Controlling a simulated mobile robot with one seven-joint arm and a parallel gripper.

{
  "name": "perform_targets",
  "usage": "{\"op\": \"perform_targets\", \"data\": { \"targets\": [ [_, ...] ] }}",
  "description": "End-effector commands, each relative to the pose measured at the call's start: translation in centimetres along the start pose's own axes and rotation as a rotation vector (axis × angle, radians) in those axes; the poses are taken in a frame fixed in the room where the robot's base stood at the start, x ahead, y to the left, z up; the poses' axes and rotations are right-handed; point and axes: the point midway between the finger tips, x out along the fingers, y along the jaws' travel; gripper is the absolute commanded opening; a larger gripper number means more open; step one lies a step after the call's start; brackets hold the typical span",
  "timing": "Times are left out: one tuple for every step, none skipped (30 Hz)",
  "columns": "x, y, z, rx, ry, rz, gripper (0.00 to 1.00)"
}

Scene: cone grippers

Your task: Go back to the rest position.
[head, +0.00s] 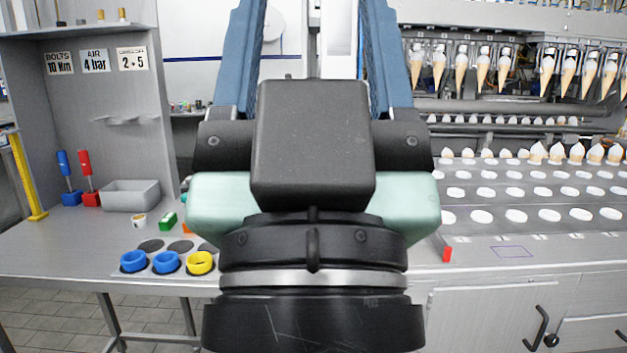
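My gripper (314,40) fills the middle of the head view, seen from behind its black and mint-green body. Its two blue fingers stand wide apart and point up and away. The gap between them shows only background, with nothing held in the part that I see. The fingertips run out at the top edge, so they are hidden. The gripper body covers the middle of the scene behind it.
A grey workbench (70,246) on the left carries blue (133,262) and yellow rings (200,263), a grey bin (131,196) and red and blue-handled tools. On the right, a machine (500,250) has rows of white-filled holes and hanging cones (482,72). Tiled floor shows lower left.

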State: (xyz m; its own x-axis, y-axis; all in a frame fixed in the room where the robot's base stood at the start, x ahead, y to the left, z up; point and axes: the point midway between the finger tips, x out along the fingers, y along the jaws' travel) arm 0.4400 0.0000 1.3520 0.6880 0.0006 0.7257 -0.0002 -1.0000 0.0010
Motion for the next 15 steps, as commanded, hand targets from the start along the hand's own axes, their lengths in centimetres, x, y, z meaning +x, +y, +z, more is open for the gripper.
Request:
{"op": "perform_targets", "data": {
  "targets": [
    [2.4, 0.0, -2.2, 0.000, 0.000, 0.000, 0.65],
    [3.0, 0.0, -2.9, 0.000, 0.000, 0.000, 0.65],
    [3.9, 0.0, -3.7, 0.000, 0.000, 0.000, 0.65],
    [4.6, 0.0, -4.3, 0.000, 0.000, 0.000, 0.65],
    [5.2, 0.0, -5.0, 0.000, 0.000, -0.001, 0.65],
    [6.1, 0.0, -5.8, 0.000, 0.000, -0.001, 0.65],
    [6.8, 0.0, -6.4, 0.000, 0.000, -0.001, 0.65],
    [7.5, 0.0, -7.1, 0.000, 0.000, -0.001, 0.65],
    [8.3, 0.0, -7.9, 0.000, 0.000, -0.001, 0.65],
    [9.0, 0.0, -8.5, 0.001, 0.000, -0.001, 0.65],
    [9.6, 0.0, -9.1, 0.001, 0.000, -0.001, 0.65],
    [10.3, 0.0, -9.7, 0.001, 0.000, -0.001, 0.65],
    [10.8, 0.0, -10.2, 0.001, 0.000, -0.001, 0.65],
    [11.2, 0.0, -10.6, 0.001, 0.000, -0.001, 0.65],
    [11.8, 0.0, -11.1, 0.001, 0.000, -0.001, 0.65]
  ]
}}
